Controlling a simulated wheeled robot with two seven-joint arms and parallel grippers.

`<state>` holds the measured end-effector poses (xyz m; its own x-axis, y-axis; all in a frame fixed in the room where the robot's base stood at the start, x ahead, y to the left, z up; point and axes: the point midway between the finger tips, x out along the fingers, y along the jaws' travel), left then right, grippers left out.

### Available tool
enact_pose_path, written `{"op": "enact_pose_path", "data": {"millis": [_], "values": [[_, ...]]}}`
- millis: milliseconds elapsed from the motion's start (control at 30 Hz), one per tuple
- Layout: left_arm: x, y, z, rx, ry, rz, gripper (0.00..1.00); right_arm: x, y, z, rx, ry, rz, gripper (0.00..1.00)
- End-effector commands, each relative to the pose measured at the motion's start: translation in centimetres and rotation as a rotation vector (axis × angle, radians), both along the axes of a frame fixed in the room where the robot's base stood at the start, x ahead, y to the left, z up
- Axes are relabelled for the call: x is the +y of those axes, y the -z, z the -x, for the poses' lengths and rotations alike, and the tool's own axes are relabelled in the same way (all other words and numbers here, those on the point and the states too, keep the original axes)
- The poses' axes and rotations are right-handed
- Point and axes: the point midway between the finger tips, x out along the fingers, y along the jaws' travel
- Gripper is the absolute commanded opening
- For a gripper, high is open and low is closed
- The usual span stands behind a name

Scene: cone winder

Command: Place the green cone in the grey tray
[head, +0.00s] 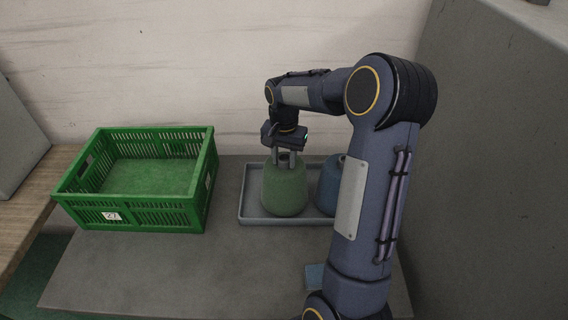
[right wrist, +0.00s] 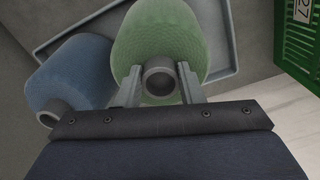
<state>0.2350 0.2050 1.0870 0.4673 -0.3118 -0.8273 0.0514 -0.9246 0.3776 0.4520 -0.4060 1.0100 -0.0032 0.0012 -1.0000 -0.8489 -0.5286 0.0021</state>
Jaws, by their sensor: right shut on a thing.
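The green cone (head: 285,190) is upright at the left part of the grey tray (head: 262,219), inside its outline; I cannot tell whether its base touches the tray floor. My right gripper (head: 285,159) comes down from above and is shut on the cone's top tube. In the right wrist view the green cone (right wrist: 160,42) sits between the two fingers (right wrist: 160,84), one on each side of the grey tube. The grey tray (right wrist: 222,70) shows behind it. My left gripper is not in view.
A blue cone (head: 328,186) stands in the tray right of the green cone, partly hidden by my arm; it also shows in the wrist view (right wrist: 70,75). An empty green crate (head: 150,215) stands left. A light blue item (head: 315,276) lies near the front.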

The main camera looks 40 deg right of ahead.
Motion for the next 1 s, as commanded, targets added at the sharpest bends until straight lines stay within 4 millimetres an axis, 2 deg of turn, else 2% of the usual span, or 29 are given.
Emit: {"op": "enact_pose_path", "data": {"millis": [33, 433, 467, 600, 867, 1000], "values": [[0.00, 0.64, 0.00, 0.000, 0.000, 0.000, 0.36, -0.03, 0.56, -0.10, -0.006, 0.000, 0.001, 0.00], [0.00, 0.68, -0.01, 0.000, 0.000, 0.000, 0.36, -0.02, 0.74, -0.10, -0.006, 0.000, 0.001, 0.00], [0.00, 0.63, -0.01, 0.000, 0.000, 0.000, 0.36, 0.00, 0.81, -0.03, -0.003, 0.000, 0.001, 0.37], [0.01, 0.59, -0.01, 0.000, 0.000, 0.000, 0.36, 0.00, 0.78, -0.01, -0.001, 0.000, 0.000, 0.55], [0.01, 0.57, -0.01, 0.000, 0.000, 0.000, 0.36, -0.01, 0.74, -0.02, -0.002, 0.000, 0.001, 0.56], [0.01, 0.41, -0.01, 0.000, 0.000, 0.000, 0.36, -0.02, -0.03, -0.07, -0.003, 0.000, 0.001, 0.56]]}}
